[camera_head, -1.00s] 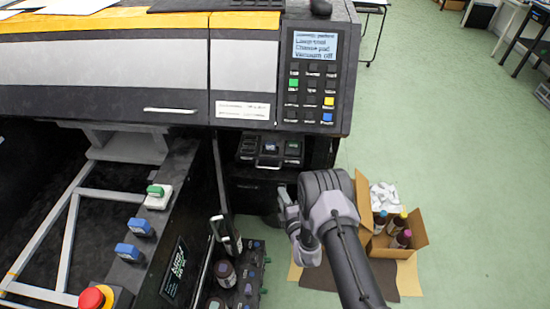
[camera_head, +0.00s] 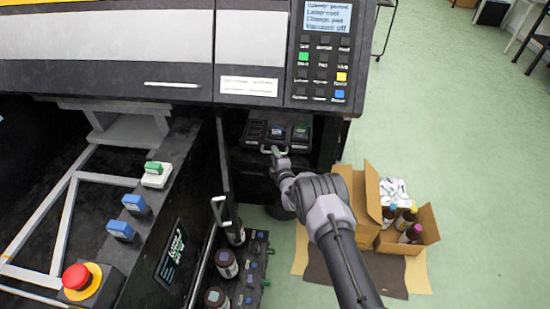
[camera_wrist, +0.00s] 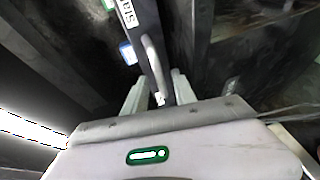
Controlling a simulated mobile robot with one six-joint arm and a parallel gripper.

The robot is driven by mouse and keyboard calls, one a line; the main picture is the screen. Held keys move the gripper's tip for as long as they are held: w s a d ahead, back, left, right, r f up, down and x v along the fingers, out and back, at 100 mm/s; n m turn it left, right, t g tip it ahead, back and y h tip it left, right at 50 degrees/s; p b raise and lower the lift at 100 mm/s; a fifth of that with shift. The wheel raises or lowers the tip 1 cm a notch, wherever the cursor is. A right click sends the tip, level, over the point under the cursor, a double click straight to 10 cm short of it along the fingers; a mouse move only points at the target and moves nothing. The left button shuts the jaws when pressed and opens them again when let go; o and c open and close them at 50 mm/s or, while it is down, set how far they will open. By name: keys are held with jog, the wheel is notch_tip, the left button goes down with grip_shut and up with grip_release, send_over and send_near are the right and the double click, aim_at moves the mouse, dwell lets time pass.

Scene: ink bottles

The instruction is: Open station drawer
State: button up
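A dark drawer unit (camera_head: 266,132) with small coloured tags sits in the recess under the printer's control panel. Its pale bar handle (camera_head: 271,151) is on the front. My gripper (camera_head: 279,154) is at this handle in the head view. In the wrist view, my two pale fingers (camera_wrist: 159,92) stand apart, with the grey handle (camera_wrist: 153,62) between them. A gap shows beside the handle, so the fingers look open around it. A white label starting "Sta" (camera_wrist: 127,11) lies beyond. The drawer looks shut in its recess.
An open cardboard box (camera_head: 424,225) with bottles stands on the floor to the right. A red stop button (camera_head: 76,276) is at lower left.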

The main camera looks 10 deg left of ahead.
grip_shut()
dwell(1.4)
